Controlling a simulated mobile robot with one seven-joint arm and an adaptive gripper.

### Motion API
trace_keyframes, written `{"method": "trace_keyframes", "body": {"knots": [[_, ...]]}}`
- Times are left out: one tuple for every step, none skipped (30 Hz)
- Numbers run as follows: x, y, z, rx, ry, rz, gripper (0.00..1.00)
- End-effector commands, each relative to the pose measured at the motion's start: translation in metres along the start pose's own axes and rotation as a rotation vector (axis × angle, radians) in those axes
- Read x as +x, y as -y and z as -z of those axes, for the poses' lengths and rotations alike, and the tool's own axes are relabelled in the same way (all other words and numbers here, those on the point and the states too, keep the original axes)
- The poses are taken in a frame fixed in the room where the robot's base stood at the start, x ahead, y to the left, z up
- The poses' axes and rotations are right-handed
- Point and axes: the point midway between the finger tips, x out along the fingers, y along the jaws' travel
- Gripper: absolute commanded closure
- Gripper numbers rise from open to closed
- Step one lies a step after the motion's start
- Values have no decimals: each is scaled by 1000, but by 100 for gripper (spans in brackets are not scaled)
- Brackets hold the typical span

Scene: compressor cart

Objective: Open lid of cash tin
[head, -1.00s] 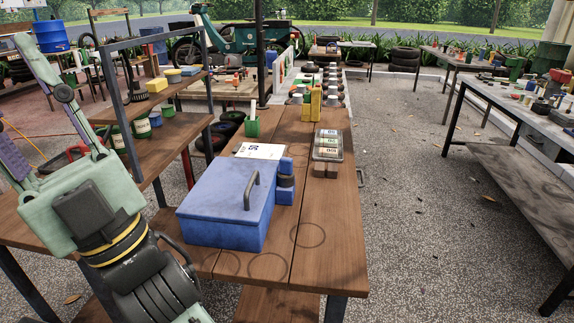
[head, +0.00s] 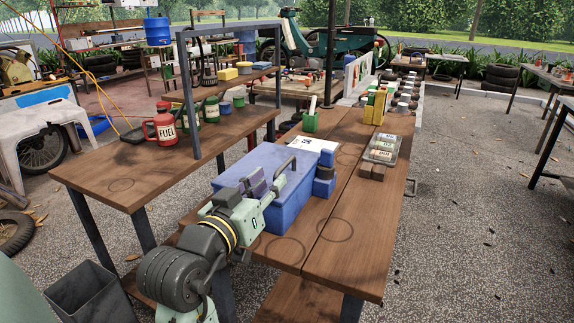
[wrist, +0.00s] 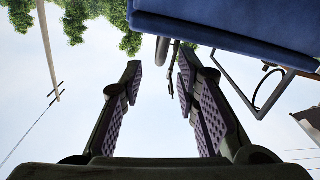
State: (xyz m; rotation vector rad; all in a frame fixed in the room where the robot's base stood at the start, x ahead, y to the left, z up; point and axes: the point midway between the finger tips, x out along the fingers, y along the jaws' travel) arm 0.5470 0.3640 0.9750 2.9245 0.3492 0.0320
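The blue cash tin (head: 296,205) stands on the wooden table, with a dark grey handle (head: 285,168) on its top. Its lid looks closed. My gripper (head: 268,183) is at the left side of the tin, its purple-padded fingers overlapping it in the head view. In the wrist view my gripper (wrist: 160,66) is open, fingers apart with only background between them. Part of the blue tin (wrist: 235,28) fills the upper right there, above and beyond the right finger. I cannot tell whether a finger touches the tin. My arm hides the tin's lower left side.
Small blue boxes (head: 324,175) and a printed sheet (head: 312,145) are close behind the tin. A clear-lidded case (head: 384,149) lies to the right. A shelf frame (head: 188,95) rises at the left, near a red fuel can (head: 166,133). The table's front right is bare.

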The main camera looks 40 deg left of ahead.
Motion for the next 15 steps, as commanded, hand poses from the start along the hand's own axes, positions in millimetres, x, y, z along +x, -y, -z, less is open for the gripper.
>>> {"method": "trace_keyframes", "body": {"knots": [[11, -1, 2, -2, 3, -3, 71], [17, -1, 2, -2, 2, -4, 71], [25, -2, 2, -1, 3, -3, 71], [31, -1, 2, -1, 2, -3, 71], [36, -1, 2, -1, 1, -3, 71], [44, -1, 2, -1, 1, -2, 71], [49, -1, 2, -2, 0, -2, 71], [54, -1, 2, -1, 1, -2, 71], [59, -1, 2, -1, 0, -1, 71], [63, -1, 2, -1, 0, -1, 71], [67, -1, 2, -1, 0, -1, 71], [71, -1, 2, -1, -1, -1, 71], [73, -1, 2, 0, -2, 0, 71], [75, 0, 2, 0, -2, 0, 71], [77, 0, 1, 0, -2, 1, 71]]}}
